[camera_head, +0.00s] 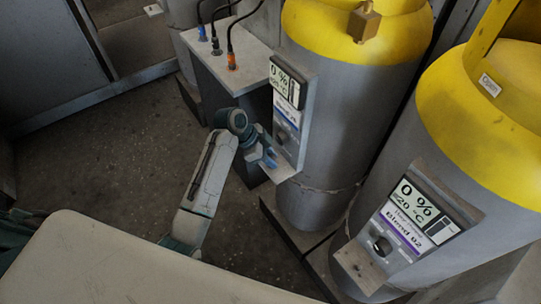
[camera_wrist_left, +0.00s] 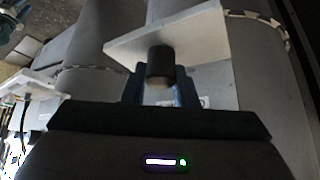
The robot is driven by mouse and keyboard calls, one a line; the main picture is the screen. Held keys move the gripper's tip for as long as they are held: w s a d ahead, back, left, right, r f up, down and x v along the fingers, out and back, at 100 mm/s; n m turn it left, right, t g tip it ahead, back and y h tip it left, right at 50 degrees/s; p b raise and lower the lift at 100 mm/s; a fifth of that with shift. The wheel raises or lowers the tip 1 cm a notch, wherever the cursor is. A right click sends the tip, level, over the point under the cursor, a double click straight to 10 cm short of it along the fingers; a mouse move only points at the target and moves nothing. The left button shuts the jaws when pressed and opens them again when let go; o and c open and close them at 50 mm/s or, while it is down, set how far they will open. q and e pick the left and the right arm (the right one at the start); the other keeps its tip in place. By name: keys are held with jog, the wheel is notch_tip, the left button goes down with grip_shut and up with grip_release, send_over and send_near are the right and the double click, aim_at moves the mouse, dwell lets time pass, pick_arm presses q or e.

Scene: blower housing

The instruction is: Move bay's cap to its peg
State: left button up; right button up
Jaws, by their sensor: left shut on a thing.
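My left gripper (camera_head: 268,158) is at the small ledge (camera_head: 283,172) at the foot of the panel on the middle tank. In the left wrist view, its two blue fingers (camera_wrist_left: 160,88) are shut on a dark cylindrical cap (camera_wrist_left: 160,62). The cap is right by the pale ledge plate (camera_wrist_left: 185,35); I cannot tell whether they touch. The fingers hide part of the cap, and no peg can be made out under it. In the head view the cap is not distinguishable. My right gripper is not in view.
The middle tank's panel (camera_head: 288,95) has a display and a dark knob. The right tank's panel (camera_head: 405,215), labelled Blend 02, has a black knob (camera_head: 382,245) and its own ledge. A grey box (camera_head: 230,55) with cables stands behind. The floor at left is clear.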

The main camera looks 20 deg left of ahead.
pick_arm(q)
jog(key=shift+f, duration=0.35)
jog(key=o, duration=1)
jog(key=shift+o, duration=0.2)
jog(key=b+v, duration=0.1)
jog(key=v, duration=1)
jog(key=shift+s+f, duration=0.1)
jog(key=shift+f, duration=0.05)
